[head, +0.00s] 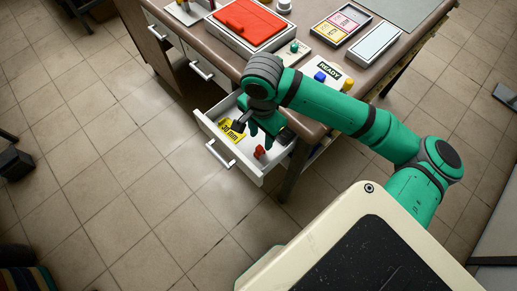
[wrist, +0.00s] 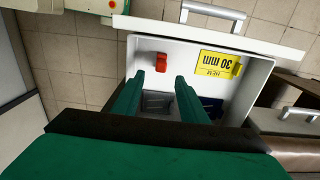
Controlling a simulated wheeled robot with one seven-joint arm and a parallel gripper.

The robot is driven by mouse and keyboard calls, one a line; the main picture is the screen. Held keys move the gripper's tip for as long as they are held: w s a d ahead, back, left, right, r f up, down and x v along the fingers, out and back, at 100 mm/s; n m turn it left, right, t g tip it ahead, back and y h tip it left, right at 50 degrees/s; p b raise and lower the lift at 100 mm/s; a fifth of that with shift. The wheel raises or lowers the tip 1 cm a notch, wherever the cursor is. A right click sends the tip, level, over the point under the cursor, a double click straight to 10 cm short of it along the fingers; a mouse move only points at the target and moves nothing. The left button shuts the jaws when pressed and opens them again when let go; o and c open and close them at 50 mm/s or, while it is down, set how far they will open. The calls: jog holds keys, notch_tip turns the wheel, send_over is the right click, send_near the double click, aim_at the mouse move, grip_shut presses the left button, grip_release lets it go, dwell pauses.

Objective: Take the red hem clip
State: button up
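The red hem clip (head: 259,152) lies in the open white drawer (head: 216,131), near the drawer's right side in the head view. In the wrist view the clip (wrist: 161,62) sits on the drawer floor, just beyond the fingertips and between their lines. My gripper (wrist: 160,77) is open and empty, with its two green fingers apart over the drawer. In the head view my gripper (head: 263,128) is over the drawer, beside the clip. A yellow card (wrist: 216,63) reading "HEM 30 mm" lies in the drawer next to the clip.
The drawer front with its metal handle (wrist: 213,13) and the side walls surround the clip. Grey and dark blue patches show between and beside my fingers. Above is the desk with a red pad (head: 248,24), a READY card (head: 328,70) and blue and yellow pieces.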

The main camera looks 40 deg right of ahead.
aim_at(260, 148)
jog(key=shift+a+f, duration=0.15)
jog(key=shift+f, duration=1.7)
jog(key=shift+a+f, duration=0.15)
jog(key=shift+f, duration=1.7)
grip_shut()
